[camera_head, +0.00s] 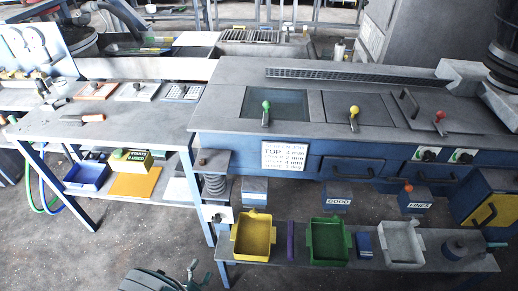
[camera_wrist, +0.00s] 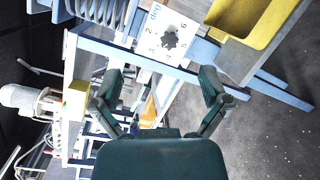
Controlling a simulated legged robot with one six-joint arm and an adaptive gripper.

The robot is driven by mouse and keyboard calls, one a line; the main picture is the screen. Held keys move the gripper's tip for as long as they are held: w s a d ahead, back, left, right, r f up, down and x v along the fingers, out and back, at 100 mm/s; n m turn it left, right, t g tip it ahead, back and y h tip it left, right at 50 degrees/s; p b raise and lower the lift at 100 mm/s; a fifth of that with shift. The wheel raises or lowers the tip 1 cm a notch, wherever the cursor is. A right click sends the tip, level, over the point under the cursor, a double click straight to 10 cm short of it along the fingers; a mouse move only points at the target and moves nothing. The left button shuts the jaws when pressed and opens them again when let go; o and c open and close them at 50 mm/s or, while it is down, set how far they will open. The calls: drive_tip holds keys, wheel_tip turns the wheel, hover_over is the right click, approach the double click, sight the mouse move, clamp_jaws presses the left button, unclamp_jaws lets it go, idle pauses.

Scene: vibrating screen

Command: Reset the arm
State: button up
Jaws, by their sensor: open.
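My gripper (camera_wrist: 160,78) is open, with its two dark green fingers spread apart and nothing visible between them. In the head view, part of my arm and gripper shows at the bottom edge, left of centre, over the floor in front of the low shelf (camera_head: 345,257). In the wrist view, a white dial plate (camera_wrist: 155,47) with numbers and a dark knob lies beyond the gap between the fingers. The yellow tray (camera_wrist: 245,18) shows at the top right of that view. I cannot tell the exact distance from the fingers to the plate.
The blue screen machine (camera_head: 240,145) has green, yellow and red-knobbed levers on top. The low shelf carries a yellow bin (camera_head: 253,239), a green bin (camera_head: 327,242) and a grey bin (camera_head: 403,243). A workbench (camera_head: 135,118) stands at left. Open floor (camera_head: 110,255) lies below it.

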drive_tip(key=w+d+r+m+g+h, duration=0.1)
drive_tip(key=w+d+r+m+g, duration=0.25)
drive_tip(key=d+r, duration=0.4)
drive_tip(key=w+d+r+m+g+h, duration=0.2)
drive_tip(key=d+r+m+g, duration=0.25)
drive_tip(key=r, duration=0.55)
drive_tip(key=w+d+r+m+g+h, duration=0.1)
drive_tip(key=w+d+r+m+g, duration=0.2)
drive_tip(key=d+r+g, duration=0.45)
drive_tip(key=s+d+r+m+t+y, duration=0.2)
drive_tip(key=s+d+r+m+y, duration=0.2)
drive_tip(key=s+d+r, duration=0.3)
drive_tip(key=s+d+r+m+t+y, duration=0.2)
drive_tip(key=s+d+r+m+y, duration=0.2)
drive_tip(key=s+r, duration=0.5)
drive_tip(key=d+r+y, duration=0.2)
drive_tip(key=d+r, duration=0.1)
drive_tip(key=r, duration=0.1)
drive_tip(key=shift+s+m+t, duration=0.15)
drive_tip(key=shift+m+t, duration=0.15)
drive_tip(key=shift+t, duration=0.05)
